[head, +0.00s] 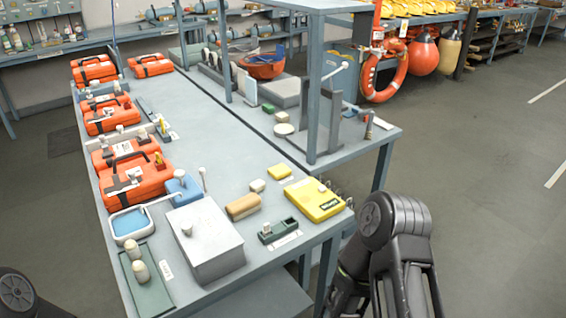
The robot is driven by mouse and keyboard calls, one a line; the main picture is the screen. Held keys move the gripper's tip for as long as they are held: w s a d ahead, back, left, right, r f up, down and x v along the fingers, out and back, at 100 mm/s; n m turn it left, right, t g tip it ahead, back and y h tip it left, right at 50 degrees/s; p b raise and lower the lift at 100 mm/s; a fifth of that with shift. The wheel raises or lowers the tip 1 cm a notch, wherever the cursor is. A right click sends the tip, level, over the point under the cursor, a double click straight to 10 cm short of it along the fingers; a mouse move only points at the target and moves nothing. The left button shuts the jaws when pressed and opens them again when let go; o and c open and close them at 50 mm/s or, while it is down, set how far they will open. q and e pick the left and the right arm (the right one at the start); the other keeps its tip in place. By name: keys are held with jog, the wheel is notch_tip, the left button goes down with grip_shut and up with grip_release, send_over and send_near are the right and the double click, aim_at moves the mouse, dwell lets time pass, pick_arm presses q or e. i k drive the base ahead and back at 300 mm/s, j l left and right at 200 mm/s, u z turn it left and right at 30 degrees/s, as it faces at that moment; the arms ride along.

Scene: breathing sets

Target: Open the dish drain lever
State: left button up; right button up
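A thin white rod (160,200) runs from beside the dish toward a blue block (184,188) with a white knob. An upright white lever with a round tip (202,172) stands just right of that block. I cannot tell which of these is the drain lever or whether it is open. Only dark joints and links of my arms show, at the lower left and lower right. Neither gripper's fingers are in view.
Orange cases (133,178) line the left edge. A yellow case (314,200) sits near the right corner. The bench's middle strip is clear.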

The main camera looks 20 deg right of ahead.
aim_at(203, 172)
jog(key=k+l, duration=0.1)
jog(key=l, duration=0.95)
jog(key=k+l, duration=0.1)
jog(key=l, duration=0.95)
